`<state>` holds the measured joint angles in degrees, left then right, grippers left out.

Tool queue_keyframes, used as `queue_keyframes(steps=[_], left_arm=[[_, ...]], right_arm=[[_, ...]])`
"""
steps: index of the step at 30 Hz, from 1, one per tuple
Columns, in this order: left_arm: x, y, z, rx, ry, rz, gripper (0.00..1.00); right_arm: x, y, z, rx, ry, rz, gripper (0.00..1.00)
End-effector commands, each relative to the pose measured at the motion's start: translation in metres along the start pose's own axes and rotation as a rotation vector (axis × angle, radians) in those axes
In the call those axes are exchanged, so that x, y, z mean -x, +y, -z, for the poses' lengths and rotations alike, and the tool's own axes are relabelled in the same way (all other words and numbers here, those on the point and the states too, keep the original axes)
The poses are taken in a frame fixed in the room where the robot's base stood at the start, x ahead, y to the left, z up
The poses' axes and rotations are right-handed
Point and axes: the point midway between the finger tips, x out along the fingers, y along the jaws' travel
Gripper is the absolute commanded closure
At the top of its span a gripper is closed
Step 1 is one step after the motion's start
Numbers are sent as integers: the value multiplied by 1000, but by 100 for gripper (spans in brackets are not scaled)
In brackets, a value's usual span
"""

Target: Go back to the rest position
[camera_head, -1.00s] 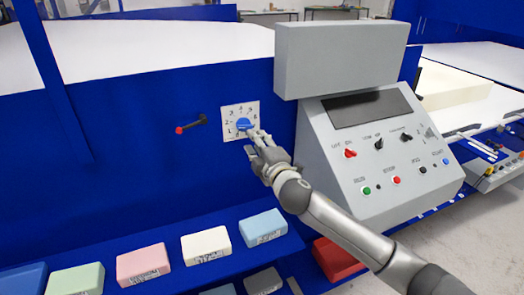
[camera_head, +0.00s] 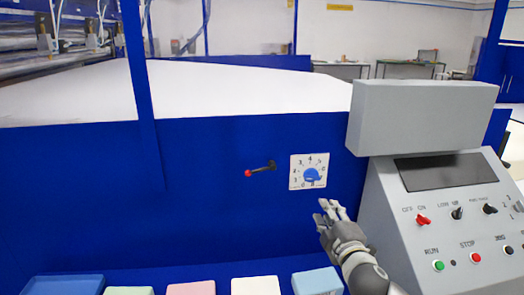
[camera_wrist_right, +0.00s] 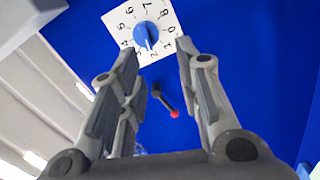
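My right gripper (camera_head: 330,208) is just below and right of the blue dial (camera_head: 312,175) on its white numbered plate (camera_head: 297,183), apart from it. In the right wrist view the gripper (camera_wrist_right: 160,58) has its two fingers spread, with nothing between them. The dial (camera_wrist_right: 146,35) shows beyond the fingertips there, on the blue panel. My left gripper is in neither view.
A lever with a red knob (camera_head: 248,173) sticks out left of the dial. A grey control console (camera_head: 400,225) with buttons and switches stands at the right. Foam blocks, such as a light blue one (camera_head: 318,281), lie along the bottom. A white sheet surface (camera_head: 240,88) spreads behind the panel.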

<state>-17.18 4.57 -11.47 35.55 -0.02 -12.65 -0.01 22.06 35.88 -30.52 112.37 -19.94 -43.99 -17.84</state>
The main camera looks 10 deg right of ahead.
Motion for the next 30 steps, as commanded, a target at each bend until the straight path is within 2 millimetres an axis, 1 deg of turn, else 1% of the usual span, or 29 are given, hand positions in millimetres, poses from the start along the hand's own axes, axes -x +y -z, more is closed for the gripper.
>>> queue_keyframes(steps=[1,2,3,5,6,8,9,11,12,15,18,21,27,28,30], left_arm=[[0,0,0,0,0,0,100],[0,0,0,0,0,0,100],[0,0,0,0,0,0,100],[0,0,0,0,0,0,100],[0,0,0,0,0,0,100],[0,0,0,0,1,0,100],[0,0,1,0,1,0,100],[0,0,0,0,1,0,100],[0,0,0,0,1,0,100],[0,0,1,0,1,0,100],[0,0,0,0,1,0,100],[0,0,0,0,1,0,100],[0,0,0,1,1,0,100],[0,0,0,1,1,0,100],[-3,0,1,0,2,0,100]], right_arm=[[11,-21,0,-58,-20,46,69],[18,-34,-1,-100,-39,76,69],[30,-53,-3,-164,-70,121,69],[53,-84,-8,-268,-129,200,69],[70,-104,-11,-341,-174,255,69],[98,-133,-16,-445,-247,336,69],[118,-151,-20,-511,-299,389,69],[150,-176,-24,-604,-380,468,69],[171,-191,-27,-661,-434,516,69],[218,-218,-32,-773,-555,616,69],[258,-236,-35,-855,-658,693,69],[294,-250,-37,-921,-751,758,69],[360,-265,-37,-1026,-921,863,69],[370,-267,-36,-1039,-948,879,69],[360,-286,-41,-1031,-948,881,69]])
